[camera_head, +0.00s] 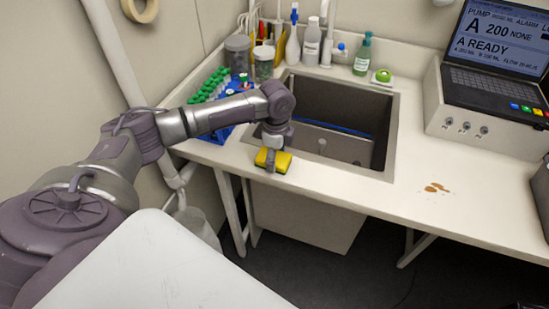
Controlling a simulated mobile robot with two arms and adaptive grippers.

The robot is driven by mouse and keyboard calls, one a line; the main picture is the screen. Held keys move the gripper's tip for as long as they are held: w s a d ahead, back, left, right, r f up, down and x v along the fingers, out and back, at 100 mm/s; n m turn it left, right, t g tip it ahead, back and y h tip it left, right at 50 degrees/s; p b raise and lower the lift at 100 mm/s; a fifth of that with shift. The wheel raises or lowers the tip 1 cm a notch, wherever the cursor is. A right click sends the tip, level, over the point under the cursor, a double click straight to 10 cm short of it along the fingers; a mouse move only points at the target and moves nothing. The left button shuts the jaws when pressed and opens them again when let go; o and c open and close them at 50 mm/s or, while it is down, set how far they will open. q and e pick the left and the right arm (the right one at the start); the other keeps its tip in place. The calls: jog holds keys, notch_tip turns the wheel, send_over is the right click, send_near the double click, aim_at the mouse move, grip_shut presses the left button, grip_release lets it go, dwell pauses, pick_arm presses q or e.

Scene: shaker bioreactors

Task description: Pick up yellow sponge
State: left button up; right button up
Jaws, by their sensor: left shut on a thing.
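The yellow sponge (283,164) is at the front edge of the counter, just left of the sink's front corner. My left gripper (271,164) points down and is shut on the sponge, with a finger across its near face. A dark layer shows along the sponge's lower side. I cannot tell whether the sponge touches the counter or is slightly above it. My right gripper is not in view.
The sink (392,135) lies right of the sponge. A blue rack with green-capped tubes (209,84) stands behind my left arm. Bottles (312,42) line the back.

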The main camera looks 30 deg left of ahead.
aim_at(279, 157)
pick_arm(q)
jog(key=shift+r, duration=0.15)
jog(key=shift+r, duration=0.25)
jog(key=r, duration=0.1)
jog(key=r+b, duration=0.1)
jog(key=r, duration=0.1)
jog(key=shift+w+d+r, duration=0.15)
jog(key=shift+d+r, duration=0.1)
jog(key=shift+d, duration=0.15)
jog(key=w+d+r+b, duration=0.2)
jog(key=d+r, duration=0.4)
jog(key=d, duration=0.4)
jog(key=shift+w+d+r+b, duration=0.15)
jog(key=shift+d+r+b, duration=0.15)
jog(key=shift+r, duration=0.05)
